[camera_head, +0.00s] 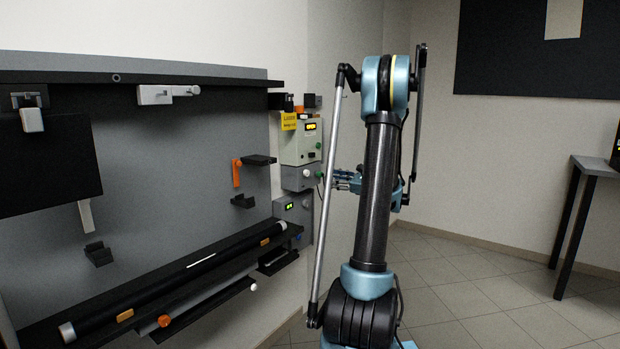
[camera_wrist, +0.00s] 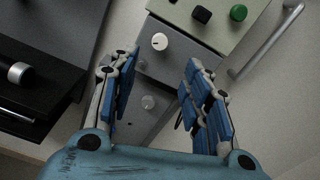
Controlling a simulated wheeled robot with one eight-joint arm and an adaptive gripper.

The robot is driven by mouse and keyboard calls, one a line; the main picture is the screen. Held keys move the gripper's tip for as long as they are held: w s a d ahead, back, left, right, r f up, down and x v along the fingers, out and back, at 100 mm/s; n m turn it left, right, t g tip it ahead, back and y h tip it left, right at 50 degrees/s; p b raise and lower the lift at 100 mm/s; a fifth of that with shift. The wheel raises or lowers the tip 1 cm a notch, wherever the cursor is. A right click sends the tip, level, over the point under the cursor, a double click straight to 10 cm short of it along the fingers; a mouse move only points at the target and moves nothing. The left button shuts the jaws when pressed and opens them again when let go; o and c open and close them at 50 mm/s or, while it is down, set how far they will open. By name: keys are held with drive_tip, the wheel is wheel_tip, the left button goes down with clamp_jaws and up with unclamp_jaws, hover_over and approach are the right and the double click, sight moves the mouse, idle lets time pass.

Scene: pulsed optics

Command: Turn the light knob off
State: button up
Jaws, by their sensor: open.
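In the wrist view, a white knob (camera_wrist: 159,41) with a dark mark sits on a grey box (camera_wrist: 185,52). Which one is the light knob I cannot tell. My gripper (camera_wrist: 160,62) is open and empty, its blue fingers on either side of the upper knob's box, pointing towards it. In the head view, my gripper (camera_head: 345,181) is just right of the wall-mounted boxes, and a white knob (camera_head: 306,172) shows on the middle grey box. Contact is not visible.
An upper pale box (camera_head: 300,150) has a lit display, and a yellow label (camera_head: 289,121) sits beside it. The wrist view shows a black switch (camera_wrist: 202,15), a green knob (camera_wrist: 238,13) and a metal rail (camera_wrist: 268,42). A dark shelf (camera_head: 150,300) juts out at left.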

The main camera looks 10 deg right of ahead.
sight(308, 173)
drive_tip(key=x, duration=1.2)
drive_tip(key=shift+w+a, duration=0.25)
clamp_jaws()
